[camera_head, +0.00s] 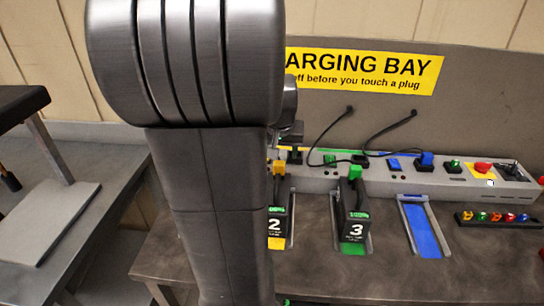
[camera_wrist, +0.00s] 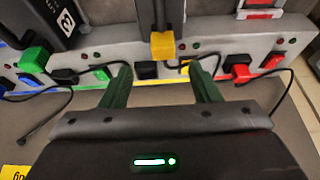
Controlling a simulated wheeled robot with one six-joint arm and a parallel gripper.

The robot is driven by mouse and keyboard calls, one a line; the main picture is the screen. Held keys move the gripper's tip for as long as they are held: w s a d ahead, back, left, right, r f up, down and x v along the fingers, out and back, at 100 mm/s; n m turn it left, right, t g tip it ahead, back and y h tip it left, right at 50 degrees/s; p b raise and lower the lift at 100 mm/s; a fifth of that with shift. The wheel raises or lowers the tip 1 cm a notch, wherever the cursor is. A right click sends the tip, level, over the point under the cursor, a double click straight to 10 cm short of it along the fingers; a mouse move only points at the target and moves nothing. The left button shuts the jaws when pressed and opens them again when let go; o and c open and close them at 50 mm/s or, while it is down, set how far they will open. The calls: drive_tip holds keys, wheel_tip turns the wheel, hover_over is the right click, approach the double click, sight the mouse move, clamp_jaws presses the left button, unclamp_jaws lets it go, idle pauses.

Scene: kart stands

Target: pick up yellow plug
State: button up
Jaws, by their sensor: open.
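The yellow plug (camera_wrist: 162,45) shows in the wrist view as a yellow block at the end of a dark battery body. It lies just beyond my gripper (camera_wrist: 160,68), roughly centred between the two green fingers. The fingers are apart and nothing is between their tips that I can tell is held. In the head view the yellow plug (camera_head: 279,167) sits at the top of battery 2 (camera_head: 278,215), partly hidden by my arm.
A green plug (camera_wrist: 33,58) and a red plug (camera_wrist: 240,70) flank it in the wrist view, with loose black cables nearby. Battery 3 (camera_head: 353,215) stands right of battery 2. The blue bay (camera_head: 424,230) is empty. A charging rail (camera_head: 320,181) runs behind.

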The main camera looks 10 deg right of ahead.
drive_tip(key=shift+w+p+x, duration=0.15)
drive_tip(key=shift+p+x, duration=0.15)
drive_tip(key=shift+x, duration=1.8)
drive_tip(key=shift+w+p+x, duration=0.1)
drive_tip(key=shift+p+x, duration=0.15)
drive_tip(key=shift+x, duration=1.85)
drive_tip(key=shift+a+r, duration=0.1)
drive_tip(key=shift+a, duration=0.1)
